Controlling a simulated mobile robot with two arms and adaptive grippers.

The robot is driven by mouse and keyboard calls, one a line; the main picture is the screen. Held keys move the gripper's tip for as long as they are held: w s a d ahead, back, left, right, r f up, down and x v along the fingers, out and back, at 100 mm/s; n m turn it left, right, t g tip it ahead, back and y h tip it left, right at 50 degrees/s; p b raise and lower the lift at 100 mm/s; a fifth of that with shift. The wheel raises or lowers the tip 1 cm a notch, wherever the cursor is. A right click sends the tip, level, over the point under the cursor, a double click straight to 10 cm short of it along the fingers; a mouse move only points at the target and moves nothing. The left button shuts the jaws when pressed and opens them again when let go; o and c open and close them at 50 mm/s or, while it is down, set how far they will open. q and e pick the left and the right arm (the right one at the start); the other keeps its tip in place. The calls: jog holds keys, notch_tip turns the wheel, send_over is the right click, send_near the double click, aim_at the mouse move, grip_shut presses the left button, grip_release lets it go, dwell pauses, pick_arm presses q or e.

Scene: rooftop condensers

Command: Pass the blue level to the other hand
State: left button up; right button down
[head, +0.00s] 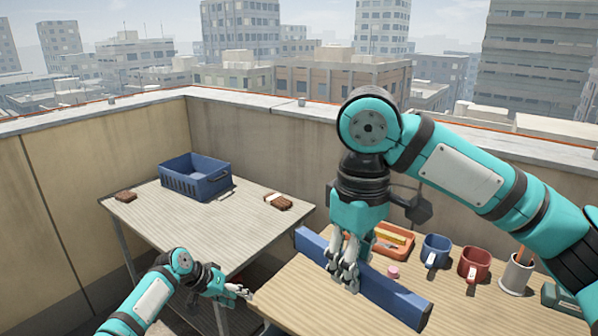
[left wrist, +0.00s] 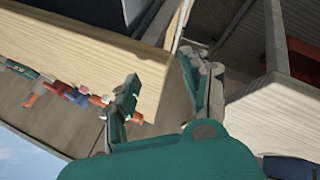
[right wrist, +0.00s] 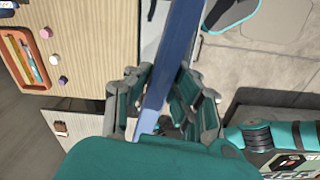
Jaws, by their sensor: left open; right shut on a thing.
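The blue level (head: 393,295) is a long straight bar, held at a slant above the near-left part of the right table. My right gripper (head: 345,265) is shut on it near its middle, from above. In the right wrist view the level (right wrist: 172,65) runs between the fingers (right wrist: 160,100). My left gripper (head: 238,291) is open and empty, low and to the left of the level, by the gap between the tables. The left wrist view shows its fingers (left wrist: 162,95) apart with nothing between them.
On the right table (head: 290,295) are an orange tray (head: 408,243), a pink piece (head: 393,271), a blue mug (head: 435,251), a red mug (head: 473,265) and a pen cup (head: 516,274). A blue crate (head: 195,187) stands on the left table (head: 180,225), whose front is clear.

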pick_arm(q)
jog(key=d+r+m+g, duration=0.1)
jog(key=d+r+m, duration=0.25)
jog(key=r, duration=0.35)
jog(key=d+r+m+g, duration=0.1)
jog(key=d+r+m, duration=0.2)
jog(key=d+r, duration=0.35)
notch_tip(320, 180, up, 30)
jog(key=m+g+y, duration=0.2)
jog(key=m+y, duration=0.4)
jog(key=m, duration=1.3)
send_over(299, 229)
jog(key=shift+w+d, duration=0.15)
jog(key=shift+w, duration=0.05)
pick_arm(e)
jog(key=shift+s, duration=0.1)
pick_arm(q)
jog(key=shift+s+r+y, duration=0.2)
jog(key=shift+s+y, duration=0.05)
jog(key=shift+y, duration=0.05)
jog(key=shift+f, duration=0.1)
notch_tip(299, 229, down, 12)
jog(key=shift+r, duration=0.15)
